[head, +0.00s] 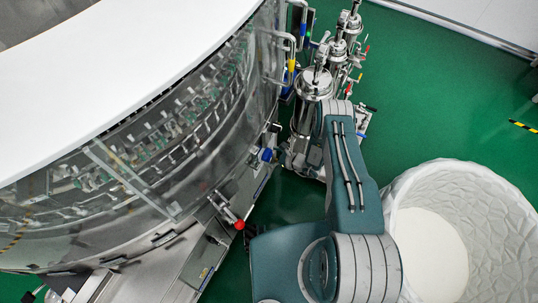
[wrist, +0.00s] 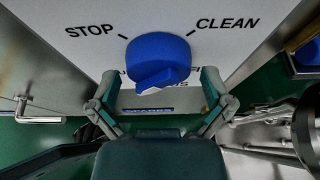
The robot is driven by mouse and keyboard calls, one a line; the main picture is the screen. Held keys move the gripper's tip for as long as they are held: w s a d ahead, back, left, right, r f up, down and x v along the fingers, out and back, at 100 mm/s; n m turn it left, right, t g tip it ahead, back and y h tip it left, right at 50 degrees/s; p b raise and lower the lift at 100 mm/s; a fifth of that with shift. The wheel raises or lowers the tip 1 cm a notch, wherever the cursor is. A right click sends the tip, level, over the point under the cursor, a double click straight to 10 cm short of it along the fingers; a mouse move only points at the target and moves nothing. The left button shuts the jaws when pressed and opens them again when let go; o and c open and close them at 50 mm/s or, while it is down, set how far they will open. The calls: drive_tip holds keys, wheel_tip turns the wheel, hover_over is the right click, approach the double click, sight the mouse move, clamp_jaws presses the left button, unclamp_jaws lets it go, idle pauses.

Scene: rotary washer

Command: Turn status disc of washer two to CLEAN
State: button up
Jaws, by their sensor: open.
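The status disc (wrist: 158,52) is a round blue knob with a raised grip, on a pale panel (wrist: 225,60) in the wrist view. STOP is printed to its upper left and CLEAN to its upper right; lettering below it is partly covered. The grip's pale-marked end points down, toward my gripper, at neither STOP nor CLEAN. My gripper (wrist: 160,82) is open, with one finger on each side of the knob's lower part. Gaps show between fingers and knob. In the head view, the large round washer (head: 150,80) fills the left; I cannot make out the disc or my gripper there.
A white textured tub (head: 480,185) stands right of my arm in the head view. Steel cylinders and pipes (head: 314,85) stand beside the washer at the top. A red-knobbed lever (head: 239,225) sticks out from the washer's lower side. Green floor (head: 430,110) is clear at the upper right.

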drive_tip(key=shift+w+a+f, duration=0.2)
drive_tip(key=shift+w+a, duration=0.05)
drive_tip(key=shift+a, duration=0.2)
drive_tip(key=c, duration=0.9)
drive_tip(key=m+g, duration=0.1)
drive_tip(key=m+g+y, duration=0.1)
drive_tip(key=m, duration=0.1)
drive_tip(key=shift+w+d+y, duration=0.1)
drive_tip(key=shift+y, duration=0.2)
drive_tip(key=m+g+y, duration=0.1)
drive_tip(key=m, duration=0.2)
drive_tip(key=shift+w+m+y, duration=0.1)
drive_tip(key=shift+m+y, duration=0.2)
drive_tip(key=m+g+y, duration=0.1)
drive_tip(key=m+y, duration=0.1)
drive_tip(key=m, duration=0.2)
drive_tip(key=shift+f, duration=0.15)
drive_tip(key=shift+f+m+y, duration=0.1)
drive_tip(key=shift+m+y, duration=0.3)
drive_tip(key=shift+m, duration=0.6)
drive_tip(key=shift+s, duration=0.3)
